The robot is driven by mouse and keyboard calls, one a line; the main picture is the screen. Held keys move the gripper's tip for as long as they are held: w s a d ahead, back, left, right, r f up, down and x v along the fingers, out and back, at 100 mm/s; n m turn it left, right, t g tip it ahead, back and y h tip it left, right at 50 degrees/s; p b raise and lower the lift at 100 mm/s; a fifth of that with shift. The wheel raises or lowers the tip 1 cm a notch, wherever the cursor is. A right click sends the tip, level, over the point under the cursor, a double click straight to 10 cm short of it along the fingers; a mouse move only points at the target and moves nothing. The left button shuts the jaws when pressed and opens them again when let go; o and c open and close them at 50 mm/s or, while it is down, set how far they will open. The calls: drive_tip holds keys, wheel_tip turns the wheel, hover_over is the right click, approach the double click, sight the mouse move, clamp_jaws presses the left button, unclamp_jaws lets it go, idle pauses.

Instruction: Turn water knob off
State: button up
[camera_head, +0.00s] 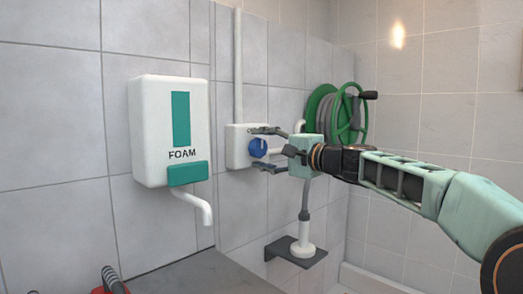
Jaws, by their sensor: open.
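The water knob (258,148) is a round blue dial with a pale mark, on a white box (237,147) fixed to the tiled wall, in the middle of the head view. My gripper (264,150) is open, with one dark finger above the knob and one below it. The knob sits between the fingertips in this view. I cannot tell whether the fingers touch it. My arm reaches in from the right side.
A white FOAM dispenser (169,133) with a spout hangs left of the knob. A green hose reel (338,113) is on the wall behind my gripper. A white nozzle (301,238) stands on a dark shelf (289,252) below. A grey surface (205,277) lies at lower left.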

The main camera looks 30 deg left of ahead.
drive_tip(key=v, duration=1.2)
idle(0.4)
